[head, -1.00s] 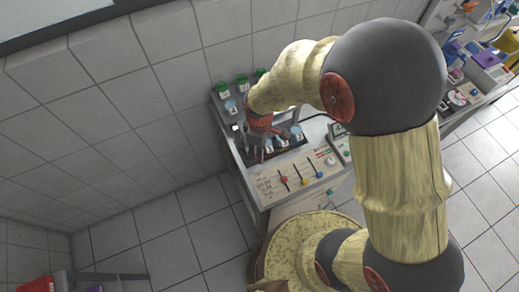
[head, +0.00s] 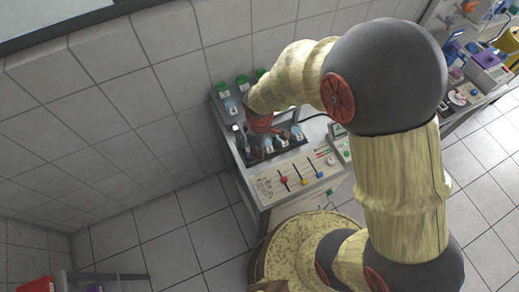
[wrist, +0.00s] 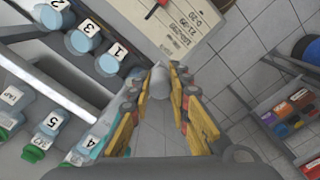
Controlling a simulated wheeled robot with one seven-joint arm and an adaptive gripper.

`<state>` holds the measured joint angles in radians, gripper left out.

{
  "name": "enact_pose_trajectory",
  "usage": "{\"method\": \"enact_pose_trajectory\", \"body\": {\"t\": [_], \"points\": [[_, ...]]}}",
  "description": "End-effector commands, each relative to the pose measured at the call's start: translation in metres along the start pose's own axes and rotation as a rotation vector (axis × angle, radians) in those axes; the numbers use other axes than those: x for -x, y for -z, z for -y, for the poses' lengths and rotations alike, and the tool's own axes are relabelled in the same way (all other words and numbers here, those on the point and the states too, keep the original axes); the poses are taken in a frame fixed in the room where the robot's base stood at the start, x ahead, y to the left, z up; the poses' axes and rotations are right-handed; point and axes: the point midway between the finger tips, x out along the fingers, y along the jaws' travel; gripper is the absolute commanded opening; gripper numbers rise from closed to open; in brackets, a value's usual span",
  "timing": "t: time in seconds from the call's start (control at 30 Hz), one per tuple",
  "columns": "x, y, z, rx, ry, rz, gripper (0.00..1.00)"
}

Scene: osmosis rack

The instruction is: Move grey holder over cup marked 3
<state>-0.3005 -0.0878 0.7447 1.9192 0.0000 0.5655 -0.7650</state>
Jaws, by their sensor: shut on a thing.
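My gripper (wrist: 160,92) has its yellow fingers closed around a pale grey, rounded piece (wrist: 160,80), which looks like part of the grey holder; the rest of the holder is hard to make out. The gripper is to the right of cup 1, apart from cup 3. In the head view, my gripper (head: 258,142) is at the left end of the cup row and partly hides it.
Bottles labelled 4 (wrist: 86,147) and 5 (wrist: 50,125) stand at the lower left in the wrist view. Green-capped bottles (head: 242,81) stand along the wall. A sloped panel with coloured sliders (head: 303,182) lies in front of the cups. Tiled wall is close behind.

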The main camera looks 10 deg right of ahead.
Motion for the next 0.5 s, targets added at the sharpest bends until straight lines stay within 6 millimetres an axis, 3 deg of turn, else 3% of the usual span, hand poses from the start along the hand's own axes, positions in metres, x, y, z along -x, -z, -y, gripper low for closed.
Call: {"method": "enact_pose_trajectory", "body": {"t": [0.33,0.5], "points": [[0.0,-0.001,-0.001,-0.001,0.0,0.0,0.0],[0.0,-0.016,-0.018,-0.007,0.0,0.0,0.0]]}}
